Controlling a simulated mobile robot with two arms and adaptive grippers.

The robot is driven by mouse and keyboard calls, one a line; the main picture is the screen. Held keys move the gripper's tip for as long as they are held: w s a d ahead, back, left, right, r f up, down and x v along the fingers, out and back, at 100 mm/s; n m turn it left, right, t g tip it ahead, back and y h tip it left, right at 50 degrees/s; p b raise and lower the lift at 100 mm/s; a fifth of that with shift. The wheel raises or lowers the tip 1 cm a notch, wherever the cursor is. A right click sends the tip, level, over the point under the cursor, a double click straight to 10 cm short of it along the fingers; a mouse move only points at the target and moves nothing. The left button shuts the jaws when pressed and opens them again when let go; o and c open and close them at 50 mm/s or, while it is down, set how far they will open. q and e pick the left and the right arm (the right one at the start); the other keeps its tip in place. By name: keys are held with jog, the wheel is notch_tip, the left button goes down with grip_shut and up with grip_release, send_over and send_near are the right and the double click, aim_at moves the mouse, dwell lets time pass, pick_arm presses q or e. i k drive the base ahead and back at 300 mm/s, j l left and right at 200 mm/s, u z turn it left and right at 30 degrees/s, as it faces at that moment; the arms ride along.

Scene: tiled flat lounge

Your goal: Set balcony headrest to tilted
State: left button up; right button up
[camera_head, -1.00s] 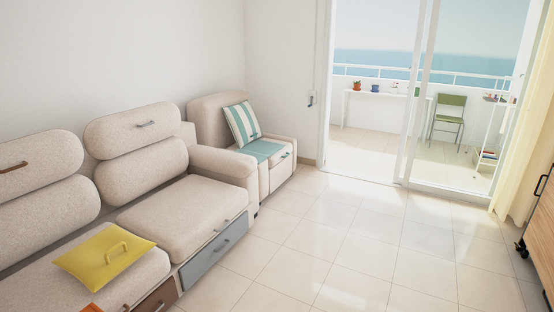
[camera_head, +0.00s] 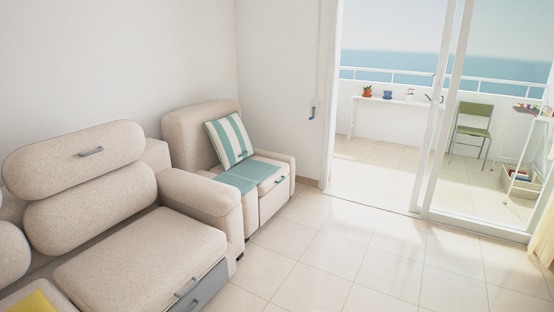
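A beige sofa seat stands at the left, at the end of the sofa nearer the balcony. Its headrest (camera_head: 110,145) is a rounded beige pad with a grey handle (camera_head: 91,152). The headrest sits above a second rounded back cushion (camera_head: 95,205). I cannot tell its exact tilt. Part of another rounded cushion (camera_head: 10,252) shows at the left edge. Neither of my grippers is in view.
A beige armchair (camera_head: 185,135) with a striped pillow (camera_head: 229,141) stands beyond the sofa. A yellow cushion (camera_head: 38,302) is at the lower left. Tiled floor (camera_head: 350,260) is clear to the right, toward the glass balcony door (camera_head: 440,110) and green chair (camera_head: 473,120).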

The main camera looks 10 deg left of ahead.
aim_at(40, 170)
jog(key=i+j+u, duration=0.1)
jog(key=i+u, duration=0.5)
jog(key=u, duration=0.25)
jog(key=i+u, duration=0.4)
jog(key=i+l+u, duration=0.2)
jog(key=u, duration=0.25)
jog(key=i+l+u, duration=1)
jog(key=l+u, duration=0.2)
jog(key=l, duration=0.2)
